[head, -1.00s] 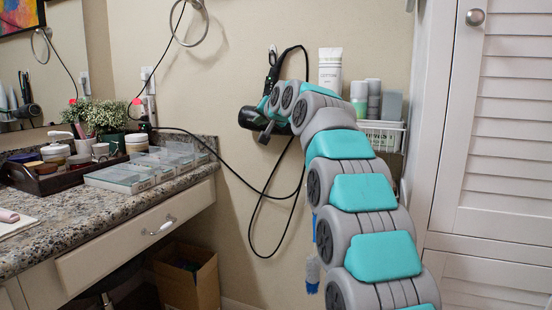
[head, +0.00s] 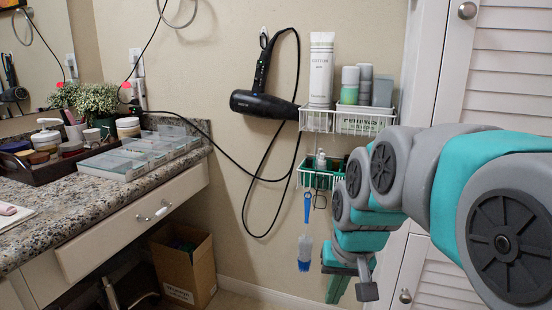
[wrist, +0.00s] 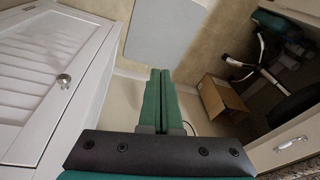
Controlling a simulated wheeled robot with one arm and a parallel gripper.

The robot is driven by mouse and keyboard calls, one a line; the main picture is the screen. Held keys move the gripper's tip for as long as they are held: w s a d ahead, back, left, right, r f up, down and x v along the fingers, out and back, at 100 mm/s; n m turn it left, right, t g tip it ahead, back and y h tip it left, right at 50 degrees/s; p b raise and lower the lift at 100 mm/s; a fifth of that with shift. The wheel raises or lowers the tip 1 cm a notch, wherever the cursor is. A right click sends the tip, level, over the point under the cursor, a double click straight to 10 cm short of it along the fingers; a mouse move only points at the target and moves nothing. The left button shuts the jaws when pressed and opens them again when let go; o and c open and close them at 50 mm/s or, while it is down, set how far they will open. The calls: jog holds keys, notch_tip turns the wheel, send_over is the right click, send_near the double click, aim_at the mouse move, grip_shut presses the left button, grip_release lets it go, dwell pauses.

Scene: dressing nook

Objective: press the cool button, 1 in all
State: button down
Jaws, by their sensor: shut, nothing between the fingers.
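A black hair dryer (head: 266,105) hangs on the wall from a hook, its handle upright and its barrel level. Its cord loops down the wall. The cool button is too small to make out. My gripper (head: 340,288) points downward at the lower right of the head view, well below and to the right of the dryer. In the wrist view my gripper (wrist: 160,78) shows its two green fingers together, with nothing between them. The dryer does not show in the wrist view.
White wire baskets (head: 318,120) with bottles and a tube hang right of the dryer. A lower basket (head: 320,180) and a blue brush (head: 305,250) hang below. A granite counter (head: 100,200) is at left. A cardboard box (head: 185,265) stands beneath. A louvered cabinet (wrist: 50,70) stands close by.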

jog(key=s+d+f+g, duration=0.2)
jog(key=s+f, duration=0.2)
jog(key=s, duration=0.6)
jog(key=s+d+f+g+h+p, duration=0.1)
jog(key=s+f, duration=0.3)
jog(key=s, duration=0.7)
jog(key=shift+s+d+n+g, duration=0.2)
jog(key=shift+d+n+g, duration=0.25)
jog(key=shift+d, duration=0.2)
